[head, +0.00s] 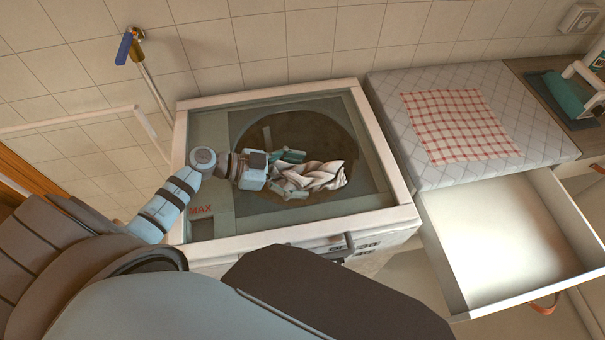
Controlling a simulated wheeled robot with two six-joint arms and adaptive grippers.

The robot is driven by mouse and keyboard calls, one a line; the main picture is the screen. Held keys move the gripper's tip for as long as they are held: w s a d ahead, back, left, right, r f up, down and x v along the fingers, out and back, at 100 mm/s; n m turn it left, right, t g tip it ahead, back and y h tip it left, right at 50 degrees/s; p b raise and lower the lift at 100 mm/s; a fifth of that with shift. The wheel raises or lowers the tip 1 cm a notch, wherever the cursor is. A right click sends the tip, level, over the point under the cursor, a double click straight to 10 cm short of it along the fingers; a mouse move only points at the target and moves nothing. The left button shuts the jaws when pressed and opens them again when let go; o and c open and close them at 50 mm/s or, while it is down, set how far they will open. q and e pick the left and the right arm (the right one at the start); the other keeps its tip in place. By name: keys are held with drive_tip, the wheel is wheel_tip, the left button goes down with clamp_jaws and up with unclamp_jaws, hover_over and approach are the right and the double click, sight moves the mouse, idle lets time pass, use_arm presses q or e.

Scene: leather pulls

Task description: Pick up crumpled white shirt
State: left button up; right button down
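The crumpled white shirt (324,176) lies in a loose heap with dark folds. It shows within the outline of the round dark opening in the top of the washer; its exact height there is hard to tell. My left gripper (285,171) is at the left side of the shirt, with its teal fingers spread apart and the near edge of the cloth by the fingertips. Whether the fingers touch the cloth cannot be made out. My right gripper is not in view.
The washer (290,234) has a raised pale frame around its top. To its right are a quilted pad (540,142) with a red checked cloth (460,125) and an open, empty drawer (510,240). A tap (131,47) and pipe stand at the tiled wall, back left.

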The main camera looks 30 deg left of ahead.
use_arm(q)
drive_tip(key=c, duration=1.1)
